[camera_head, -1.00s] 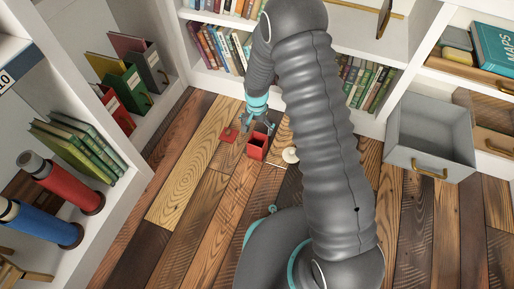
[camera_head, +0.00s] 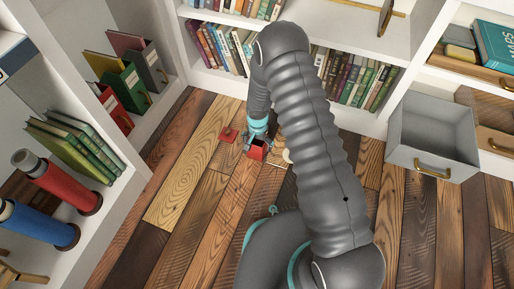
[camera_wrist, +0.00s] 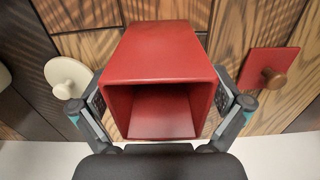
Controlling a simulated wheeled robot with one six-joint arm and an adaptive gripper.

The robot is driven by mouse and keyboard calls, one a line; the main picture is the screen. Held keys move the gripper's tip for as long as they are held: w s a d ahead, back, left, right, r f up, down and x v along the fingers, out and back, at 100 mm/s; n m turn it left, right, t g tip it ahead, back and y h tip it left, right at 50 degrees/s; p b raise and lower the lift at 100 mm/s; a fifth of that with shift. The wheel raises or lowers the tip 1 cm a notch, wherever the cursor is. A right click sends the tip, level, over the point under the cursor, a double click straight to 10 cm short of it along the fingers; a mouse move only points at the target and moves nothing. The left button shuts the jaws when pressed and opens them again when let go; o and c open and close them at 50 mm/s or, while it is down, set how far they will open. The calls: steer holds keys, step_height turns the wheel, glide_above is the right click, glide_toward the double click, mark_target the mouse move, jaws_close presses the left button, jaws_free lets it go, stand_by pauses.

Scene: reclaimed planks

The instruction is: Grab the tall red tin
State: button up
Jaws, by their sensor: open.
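The tall red tin (camera_head: 256,153) stands on the plank floor near the bookshelf. In the wrist view the red tin (camera_wrist: 157,55) fills the middle, and its square open mouth faces my camera; it looks empty inside. My gripper (camera_head: 257,139) is over the tin in the head view. In the wrist view my gripper (camera_wrist: 167,97) is open, one finger on each side of the tin near its rim. The fingers look close to the walls, but I cannot tell whether they touch.
A flat red lid (camera_wrist: 273,74) with a wooden knob lies to the right in the wrist view, and as a red square (camera_head: 229,134) in the head view. A pale round disc with a knob (camera_wrist: 66,77) lies left. An open grey drawer (camera_head: 432,135) juts out at right.

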steer(key=shift+f, duration=0.35)
steer(key=c, duration=1.8)
steer(key=shift+o, duration=0.2)
steer(key=shift+r, duration=0.1)
